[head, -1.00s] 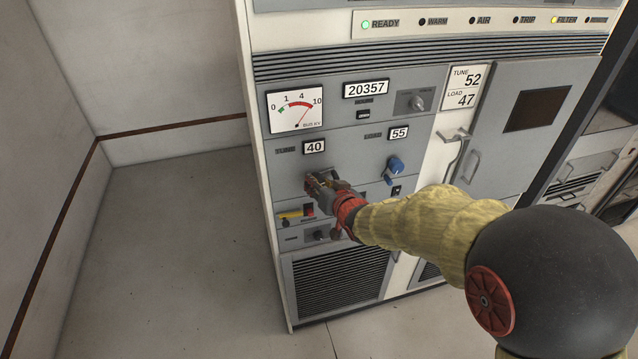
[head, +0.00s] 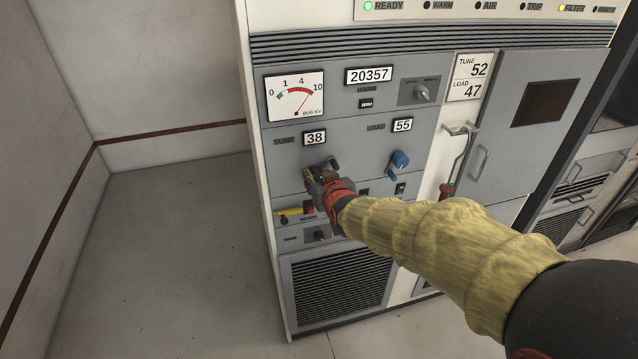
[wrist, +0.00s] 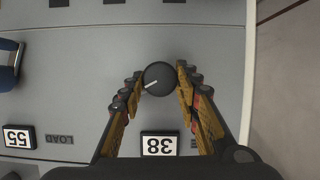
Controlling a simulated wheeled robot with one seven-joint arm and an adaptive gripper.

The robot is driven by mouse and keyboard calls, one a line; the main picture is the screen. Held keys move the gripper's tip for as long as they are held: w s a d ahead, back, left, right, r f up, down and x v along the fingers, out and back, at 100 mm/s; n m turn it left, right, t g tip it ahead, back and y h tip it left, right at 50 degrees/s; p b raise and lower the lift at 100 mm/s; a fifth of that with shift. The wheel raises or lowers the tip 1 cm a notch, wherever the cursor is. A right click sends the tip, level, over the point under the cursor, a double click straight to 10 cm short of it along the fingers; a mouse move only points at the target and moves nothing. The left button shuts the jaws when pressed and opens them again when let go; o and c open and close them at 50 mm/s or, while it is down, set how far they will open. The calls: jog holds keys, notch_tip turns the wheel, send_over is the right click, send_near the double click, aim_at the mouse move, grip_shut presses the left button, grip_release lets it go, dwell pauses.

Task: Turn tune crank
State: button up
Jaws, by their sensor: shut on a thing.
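My gripper (head: 322,174) is at the tune control on the grey rack panel, just below the tune counter (head: 314,138), which reads 38. In the wrist view the fingers stand on both sides of a round black knob, the tune crank (wrist: 159,78), and are closed on it. A pale line on the knob points to the lower left in that view. The tune counter also shows upside down in the wrist view (wrist: 160,144). In the head view my gripper hides most of the crank. A white card (head: 469,77) reads TUNE 52 and LOAD 47.
The blue load knob (head: 399,161) sits to the right, under the load counter (head: 403,125) reading 55. A yellow-handled control (head: 293,212) is at the lower left. A door handle (head: 463,150) stands out on the right. The floor left of the rack is clear.

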jog(key=shift+r+n+h+p, duration=0.1)
jog(key=shift+n+h+p, duration=0.2)
jog(key=shift+p, duration=0.1)
jog(key=o, duration=0.9)
jog(key=v, duration=1.2)
